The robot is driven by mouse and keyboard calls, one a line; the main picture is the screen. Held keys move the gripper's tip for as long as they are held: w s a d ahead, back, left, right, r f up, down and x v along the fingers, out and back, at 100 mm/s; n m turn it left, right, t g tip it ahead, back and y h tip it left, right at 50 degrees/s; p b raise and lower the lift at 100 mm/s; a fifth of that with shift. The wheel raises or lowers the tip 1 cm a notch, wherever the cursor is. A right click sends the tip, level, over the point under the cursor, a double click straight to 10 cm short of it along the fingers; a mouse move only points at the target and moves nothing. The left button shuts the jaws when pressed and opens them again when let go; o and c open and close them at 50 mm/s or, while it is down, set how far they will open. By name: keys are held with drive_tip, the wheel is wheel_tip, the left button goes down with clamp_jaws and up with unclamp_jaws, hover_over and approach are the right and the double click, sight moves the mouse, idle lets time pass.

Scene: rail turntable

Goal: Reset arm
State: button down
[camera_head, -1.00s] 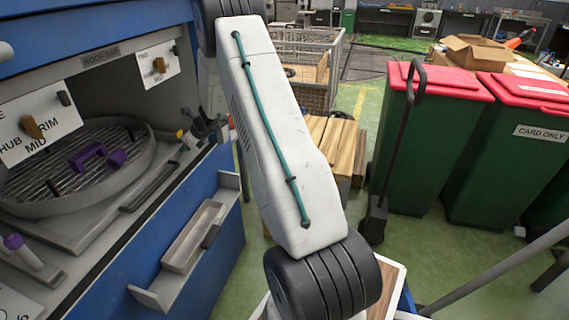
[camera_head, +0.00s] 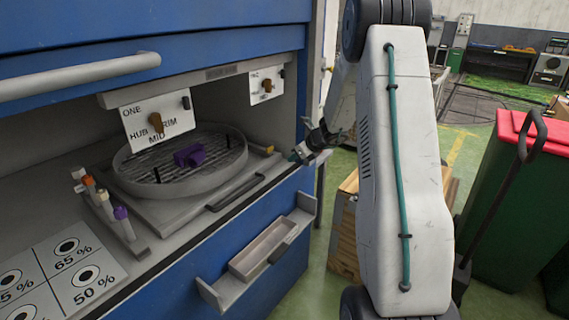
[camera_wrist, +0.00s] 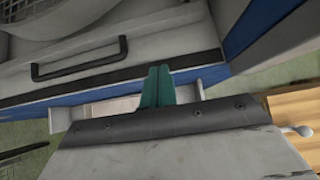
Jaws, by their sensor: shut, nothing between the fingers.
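My arm (camera_head: 405,170) stands at the right of the head view, with its white link upright in front of the camera. My gripper (camera_head: 298,154) is small in that view, beyond the link at the right front edge of the blue cabinet (camera_head: 285,225). In the wrist view my gripper's teal fingers (camera_wrist: 158,85) are together and empty. They are over the cabinet's front edge, above the small shelf tray (camera_wrist: 105,110). Part of the wrist is hidden behind the arm link in the head view.
A round grated turntable (camera_head: 135,182) with a purple piece (camera_head: 190,156) sits inside the cabinet. A rack of tubes (camera_head: 105,208) and a marked percentage board (camera_head: 60,262) lie at left. A green bin with a red lid (camera_head: 510,200) and wooden crate (camera_head: 345,235) stand at right.

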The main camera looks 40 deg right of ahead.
drive_tip(key=shift+v, duration=1)
drive_tip(key=s+a+r+n+g+y, duration=0.2)
drive_tip(key=s+a+r+n+g, duration=0.15)
drive_tip(key=s+a+n, duration=0.55)
drive_tip(key=s+a+r+n+g+y, duration=0.1)
drive_tip(key=s+a+r+n+g, duration=0.25)
drive_tip(key=s+a+n, duration=0.6)
drive_tip(key=s+a+r+n+h, duration=0.2)
drive_tip(key=s+a+r+n, duration=0.3)
drive_tip(key=s, duration=0.5)
drive_tip(key=s+a+r+n+h, duration=0.3)
drive_tip(key=s+a+r+n, duration=0.2)
drive_tip(key=s+a+n, duration=0.3)
drive_tip(key=shift+s+a+r+n, duration=0.4)
drive_tip(key=shift+s+n, duration=0.35)
drive_tip(key=shift+s, duration=0.5)
